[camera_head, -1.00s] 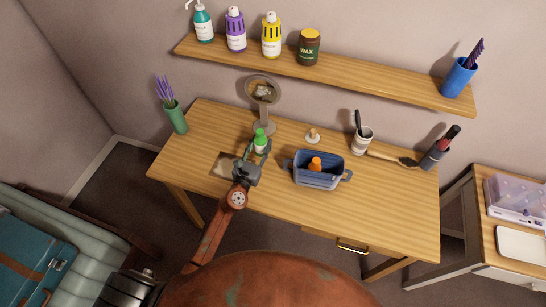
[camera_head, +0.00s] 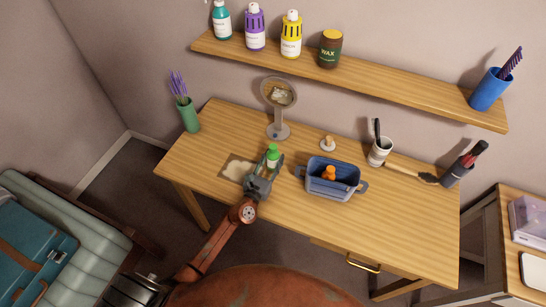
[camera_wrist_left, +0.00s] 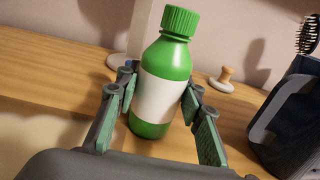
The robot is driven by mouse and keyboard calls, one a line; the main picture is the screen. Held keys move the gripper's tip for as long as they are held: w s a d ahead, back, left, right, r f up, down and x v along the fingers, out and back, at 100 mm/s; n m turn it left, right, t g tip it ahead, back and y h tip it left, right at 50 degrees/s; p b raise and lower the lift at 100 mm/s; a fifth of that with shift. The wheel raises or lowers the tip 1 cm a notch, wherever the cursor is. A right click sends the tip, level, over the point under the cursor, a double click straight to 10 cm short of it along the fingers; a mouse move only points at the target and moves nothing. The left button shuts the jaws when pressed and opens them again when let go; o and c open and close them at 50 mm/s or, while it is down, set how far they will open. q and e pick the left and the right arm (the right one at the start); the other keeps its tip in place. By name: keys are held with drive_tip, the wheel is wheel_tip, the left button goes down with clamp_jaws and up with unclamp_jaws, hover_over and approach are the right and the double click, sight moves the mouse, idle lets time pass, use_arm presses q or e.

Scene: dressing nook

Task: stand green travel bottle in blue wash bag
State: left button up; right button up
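The green travel bottle (camera_head: 272,155), with a green ribbed cap and white label, stands upright on the table. It also shows close up in the left wrist view (camera_wrist_left: 165,85). My left gripper (camera_head: 268,167) is open, with a finger on each side of the bottle near its lower body. The right fingertip looks very close to the bottle; I cannot tell whether it touches. The blue wash bag (camera_head: 318,188) sits open on the table, to the right of the bottle, with an orange item (camera_head: 328,173) inside. My right gripper is not in view.
A round mirror (camera_head: 279,130) stands behind the bottle. A small wooden-knobbed item (camera_head: 328,143), a white cup (camera_head: 380,152), a brush (camera_head: 412,174) and a dark holder (camera_head: 457,173) are near the back. A shelf (camera_head: 350,81) hangs above. The table front right is clear.

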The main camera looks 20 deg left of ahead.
use_arm(q)
drive_tip(key=o, duration=0.5)
drive_tip(key=shift+c, duration=0.2)
